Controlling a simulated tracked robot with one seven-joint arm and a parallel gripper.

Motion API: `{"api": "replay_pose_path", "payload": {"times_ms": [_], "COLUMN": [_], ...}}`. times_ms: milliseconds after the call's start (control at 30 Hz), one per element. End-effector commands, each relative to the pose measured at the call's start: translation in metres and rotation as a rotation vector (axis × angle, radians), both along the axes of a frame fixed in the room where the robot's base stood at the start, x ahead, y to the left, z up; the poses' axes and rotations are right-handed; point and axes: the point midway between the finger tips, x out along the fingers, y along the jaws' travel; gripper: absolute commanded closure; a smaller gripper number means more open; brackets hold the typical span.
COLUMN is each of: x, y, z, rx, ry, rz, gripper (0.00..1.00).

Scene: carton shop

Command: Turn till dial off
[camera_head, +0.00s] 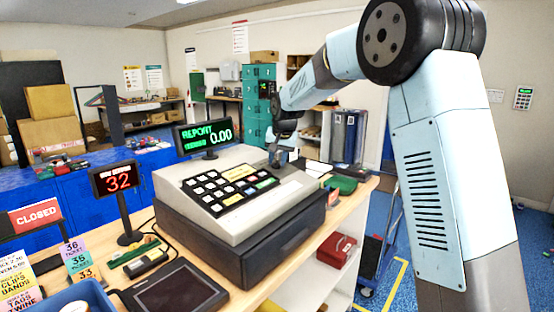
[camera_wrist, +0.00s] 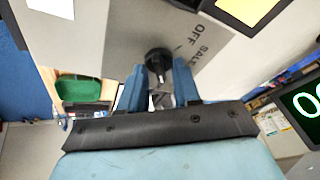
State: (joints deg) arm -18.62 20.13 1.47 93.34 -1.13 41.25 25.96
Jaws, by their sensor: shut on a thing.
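The grey till (camera_head: 235,200) stands on the wooden counter, with a keypad and a green display (camera_head: 207,136) reading "REPORT" and 0.00. In the wrist view the black till dial (camera_wrist: 158,62) sits on a grey plate (camera_wrist: 205,55) marked "OFF" and "SALE". My gripper (camera_wrist: 159,86) has its two blue fingers closed around the dial's grip. The fingers hide part of the dial, and I cannot tell which mark it points to. In the head view my gripper (camera_head: 281,154) is at the till's back right, where the dial is hidden.
A red "32" display (camera_head: 118,178) stands left of the till, near a black tablet (camera_head: 174,291) and a closed sign (camera_head: 35,215). A green item (camera_head: 341,184) lies on the counter beyond the till. A red box (camera_head: 337,249) is on the shelf below.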

Motion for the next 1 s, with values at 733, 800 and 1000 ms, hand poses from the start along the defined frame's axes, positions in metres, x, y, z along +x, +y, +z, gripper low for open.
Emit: {"api": "replay_pose_path", "payload": {"times_ms": [733, 800, 1000], "x": [0.0018, 0.002, 0.0027], "y": [-0.0052, -0.005, -0.0061], "z": [0.0002, 0.0002, -0.0003], "rx": [-0.084, -0.092, -0.118], "ry": [-0.11, -0.121, -0.154], "rz": [0.628, 0.692, 0.877], "gripper": [0.98, 0.98, 0.98]}}
